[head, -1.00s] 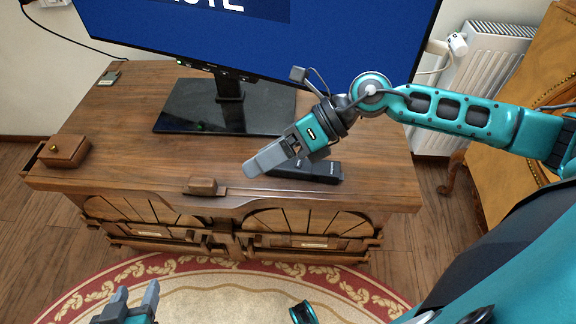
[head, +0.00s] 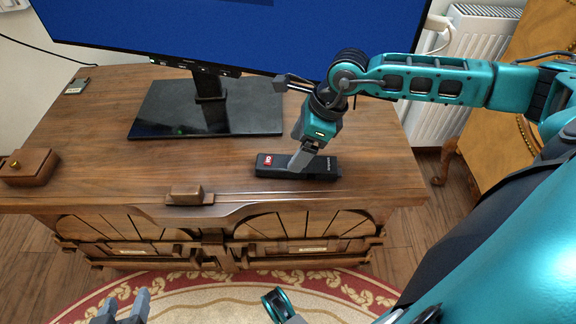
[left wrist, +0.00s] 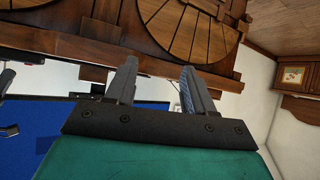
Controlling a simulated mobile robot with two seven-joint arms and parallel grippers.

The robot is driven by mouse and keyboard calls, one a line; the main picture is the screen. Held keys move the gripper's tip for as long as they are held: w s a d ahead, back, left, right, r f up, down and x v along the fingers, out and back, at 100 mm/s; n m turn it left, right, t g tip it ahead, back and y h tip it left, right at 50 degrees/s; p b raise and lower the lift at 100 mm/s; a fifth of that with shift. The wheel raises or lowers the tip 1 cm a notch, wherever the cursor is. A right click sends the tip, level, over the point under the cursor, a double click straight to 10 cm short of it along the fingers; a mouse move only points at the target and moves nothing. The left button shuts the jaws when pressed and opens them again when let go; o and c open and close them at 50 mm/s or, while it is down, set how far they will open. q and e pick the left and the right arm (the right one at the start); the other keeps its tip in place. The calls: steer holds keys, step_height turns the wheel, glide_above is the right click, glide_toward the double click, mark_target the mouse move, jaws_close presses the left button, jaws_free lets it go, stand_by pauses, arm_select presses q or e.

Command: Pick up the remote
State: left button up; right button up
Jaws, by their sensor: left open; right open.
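The jaws are open; whether the fingertips touch the remote I cannot tell. My left gripper (head: 126,305) is open and empty, low at the front over the rug. It also shows in the left wrist view (left wrist: 155,85), facing the cabinet's carved front. The remote is not visible there.
A TV (head: 230,35) stands on a black base (head: 170,115) behind the remote. A small wooden box (head: 28,168) sits at the left edge, and a wooden block (head: 187,194) at the front edge. A radiator (head: 460,70) is at the right. The cabinet top left of the remote is clear.

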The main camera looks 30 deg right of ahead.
steer(key=b+x, duration=0.1)
steer(key=x, duration=0.4)
steer(key=c, duration=1.2)
